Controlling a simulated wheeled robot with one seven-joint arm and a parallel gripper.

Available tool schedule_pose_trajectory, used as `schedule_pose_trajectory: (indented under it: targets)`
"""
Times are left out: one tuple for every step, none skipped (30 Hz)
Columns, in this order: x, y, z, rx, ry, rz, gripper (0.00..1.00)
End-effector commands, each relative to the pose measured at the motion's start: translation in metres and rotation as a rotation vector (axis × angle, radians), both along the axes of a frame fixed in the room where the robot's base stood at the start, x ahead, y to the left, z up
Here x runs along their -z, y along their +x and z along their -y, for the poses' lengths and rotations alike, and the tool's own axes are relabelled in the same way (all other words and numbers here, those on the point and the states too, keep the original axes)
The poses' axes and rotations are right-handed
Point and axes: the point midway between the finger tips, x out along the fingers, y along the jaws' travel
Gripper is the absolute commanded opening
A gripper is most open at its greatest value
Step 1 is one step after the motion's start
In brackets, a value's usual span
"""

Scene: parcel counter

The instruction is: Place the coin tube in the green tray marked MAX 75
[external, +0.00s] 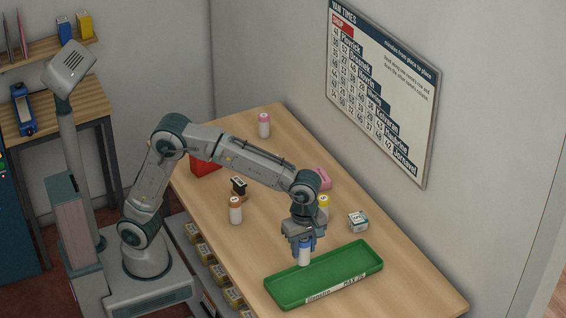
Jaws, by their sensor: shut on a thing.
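The green tray (348,274) lies on the counter at the lower right. My gripper (303,246) points down over the left part of the tray and is shut on a white coin tube (304,257). The tube is upright, with blue showing at its top where the fingers cover it. Its lower end shows against the tray's interior. I cannot tell whether it touches the tray floor.
A small white box (358,222), a pink item (323,179), a black stamp-like item (239,186) and a red box (205,165) are also there. The counter's right end is clear.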

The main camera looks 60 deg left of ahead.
Motion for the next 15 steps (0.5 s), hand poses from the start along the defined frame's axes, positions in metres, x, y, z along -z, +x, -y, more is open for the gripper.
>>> schedule_pose_trajectory:
  targets:
    - [-0.001, -0.009, 0.014, 0.006, 0.001, -0.001, 0.08]
    - [-0.001, -0.012, 0.02, 0.004, 0.001, 0.0, 0.08]
    - [-0.001, -0.017, 0.027, 0.003, 0.0, 0.0, 0.08]
    - [-0.001, -0.019, 0.031, 0.001, 0.0, 0.001, 0.08]
    - [-0.001, -0.022, 0.034, 0.001, 0.0, 0.001, 0.08]
    - [0.0, -0.024, 0.038, -0.001, 0.0, 0.0, 0.08]
    - [0.0, -0.025, 0.039, -0.003, 0.001, 0.0, 0.08]
    - [0.002, -0.024, 0.04, -0.004, 0.001, 0.0, 0.08]
    - [0.004, -0.022, 0.039, -0.006, 0.001, -0.001, 0.08]
    - [0.006, -0.018, 0.038, -0.007, 0.001, -0.001, 0.08]
    - [0.009, -0.014, 0.036, -0.007, 0.001, -0.001, 0.08]
    - [0.013, -0.007, 0.033, -0.009, 0.002, -0.002, 0.08]
    - [0.017, -0.001, 0.029, -0.01, 0.003, -0.002, 0.08]
    - [0.021, 0.005, 0.027, -0.009, 0.002, -0.002, 0.08]
    - [0.027, 0.014, 0.022, -0.011, 0.003, -0.003, 0.08]
